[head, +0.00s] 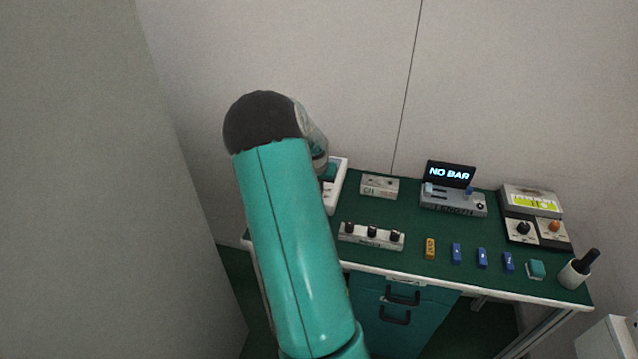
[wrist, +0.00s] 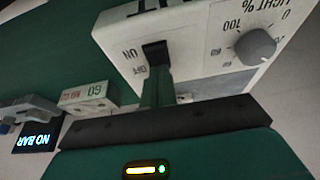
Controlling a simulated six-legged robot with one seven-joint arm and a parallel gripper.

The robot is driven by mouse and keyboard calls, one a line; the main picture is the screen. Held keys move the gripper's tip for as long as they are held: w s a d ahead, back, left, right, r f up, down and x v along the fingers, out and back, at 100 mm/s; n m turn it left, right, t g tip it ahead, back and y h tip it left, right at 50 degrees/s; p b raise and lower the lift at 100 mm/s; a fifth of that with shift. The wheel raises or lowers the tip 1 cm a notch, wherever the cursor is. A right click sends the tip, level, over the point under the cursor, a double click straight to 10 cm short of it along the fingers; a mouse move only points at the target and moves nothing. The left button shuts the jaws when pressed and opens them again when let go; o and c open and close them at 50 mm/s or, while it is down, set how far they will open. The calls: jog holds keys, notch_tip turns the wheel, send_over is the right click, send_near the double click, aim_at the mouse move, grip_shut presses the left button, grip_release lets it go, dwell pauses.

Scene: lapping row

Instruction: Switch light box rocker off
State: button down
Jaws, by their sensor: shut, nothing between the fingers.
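The light box (wrist: 195,50) is a white box whose front panel appears upside down in the wrist view. In the head view the light box (head: 338,187) shows only partly behind my arm, and the gripper is hidden.
The green bench top (head: 405,215) holds a GO/NO GO box (head: 379,187), a NO BAR display unit (head: 453,201), a three-knob block (head: 371,236), several small blocks, a two-knob unit (head: 537,231) and a cup (head: 573,275). A wall stands close behind the bench.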

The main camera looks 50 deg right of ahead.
jog(key=shift+s+a+f, duration=0.1)
jog(key=shift+s+a, duration=0.1)
jog(key=shift+a, duration=0.25)
jog(key=shift+s+a+f, duration=0.1)
jog(key=shift+s+a, duration=0.05)
jog(key=shift+a, duration=0.3)
jog(key=shift+r, duration=0.1)
jog(key=shift+d+r, duration=0.1)
jog(key=shift+r, duration=0.2)
jog(key=v, duration=1.3)
jog(key=shift+d+r, duration=0.25)
jog(key=shift+r, duration=0.05)
